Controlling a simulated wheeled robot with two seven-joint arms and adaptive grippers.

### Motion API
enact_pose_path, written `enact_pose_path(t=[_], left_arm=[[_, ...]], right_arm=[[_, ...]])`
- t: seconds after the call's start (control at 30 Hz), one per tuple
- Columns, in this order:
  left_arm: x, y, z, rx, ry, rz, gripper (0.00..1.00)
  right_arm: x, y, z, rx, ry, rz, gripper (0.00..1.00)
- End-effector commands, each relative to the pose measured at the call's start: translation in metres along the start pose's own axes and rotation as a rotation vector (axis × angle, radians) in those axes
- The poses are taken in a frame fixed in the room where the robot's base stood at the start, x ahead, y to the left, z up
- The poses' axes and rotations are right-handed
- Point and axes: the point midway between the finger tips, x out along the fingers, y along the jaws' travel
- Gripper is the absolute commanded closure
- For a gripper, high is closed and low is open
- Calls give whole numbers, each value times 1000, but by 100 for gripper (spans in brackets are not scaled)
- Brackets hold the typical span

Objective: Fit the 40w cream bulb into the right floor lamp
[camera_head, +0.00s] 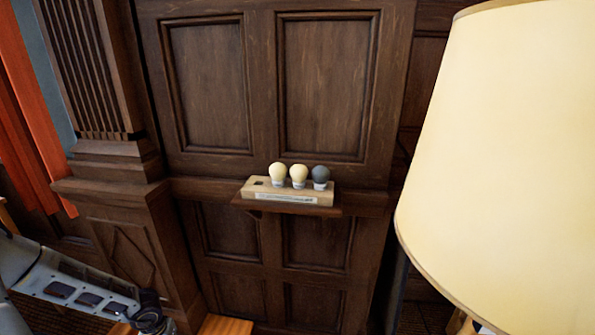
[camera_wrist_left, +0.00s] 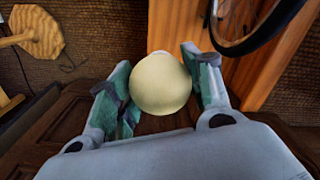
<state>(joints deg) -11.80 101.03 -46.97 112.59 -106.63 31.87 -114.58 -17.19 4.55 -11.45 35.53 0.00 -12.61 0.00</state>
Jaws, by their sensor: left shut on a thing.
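My left gripper (camera_wrist_left: 157,66) is shut on a cream bulb (camera_wrist_left: 160,85), its round glass facing the wrist camera between the two green-padded fingers. The bulb's base is hidden behind the glass, and I cannot read its wattage. In the head view my left arm comes in at the lower left, and the held bulb is not seen. A large cream lampshade (camera_head: 500,150) fills the right side of the head view; its socket is hidden. My right gripper is in neither view.
A wooden bulb rack (camera_head: 285,194) on a small wall shelf (camera_head: 330,211) holds two cream bulbs (camera_head: 278,172) and a grey bulb (camera_head: 320,174); its left end has an empty slot. Dark panelling stands behind. The left wrist view shows an orange wooden surface (camera_wrist_left: 265,75) and a dark wheel-like rim (camera_wrist_left: 275,28).

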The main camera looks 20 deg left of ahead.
Motion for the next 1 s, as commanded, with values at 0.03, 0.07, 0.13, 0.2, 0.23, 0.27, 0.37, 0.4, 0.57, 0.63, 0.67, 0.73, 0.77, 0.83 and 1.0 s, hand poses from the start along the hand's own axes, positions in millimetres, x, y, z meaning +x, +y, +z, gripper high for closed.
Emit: enact_pose_path(t=[0.03, 0.07, 0.13, 0.2, 0.23, 0.27, 0.37, 0.4, 0.57, 0.63, 0.67, 0.73, 0.77, 0.83, 1.0], left_arm=[[4, 9, 5, 10, -4, 6, 66], [6, 13, 7, 16, -4, 5, 66], [10, 22, 11, 30, -2, 6, 66], [14, 31, 16, 43, -2, 6, 66], [16, 35, 18, 48, -3, 5, 66], [17, 39, 20, 55, -2, 6, 66], [22, 53, 26, 75, -3, 6, 66], [24, 58, 29, 84, -2, 5, 66], [30, 82, 38, 116, -1, 6, 66], [32, 92, 43, 131, -1, 5, 66], [33, 97, 44, 138, -1, 6, 66], [35, 108, 49, 153, 0, 6, 66], [36, 112, 51, 160, -1, 5, 66], [37, 123, 55, 176, -1, 6, 66], [40, 151, 66, 215, 0, 6, 66]], right_arm=[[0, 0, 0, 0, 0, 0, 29], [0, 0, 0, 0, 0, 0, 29], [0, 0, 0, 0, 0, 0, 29], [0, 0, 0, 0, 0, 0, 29], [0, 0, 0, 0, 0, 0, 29], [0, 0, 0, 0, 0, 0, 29], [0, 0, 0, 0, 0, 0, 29], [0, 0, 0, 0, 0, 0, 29], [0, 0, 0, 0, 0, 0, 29], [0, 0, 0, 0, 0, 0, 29], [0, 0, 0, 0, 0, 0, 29], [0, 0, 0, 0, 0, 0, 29], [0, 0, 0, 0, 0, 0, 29], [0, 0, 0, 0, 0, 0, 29], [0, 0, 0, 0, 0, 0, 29]])
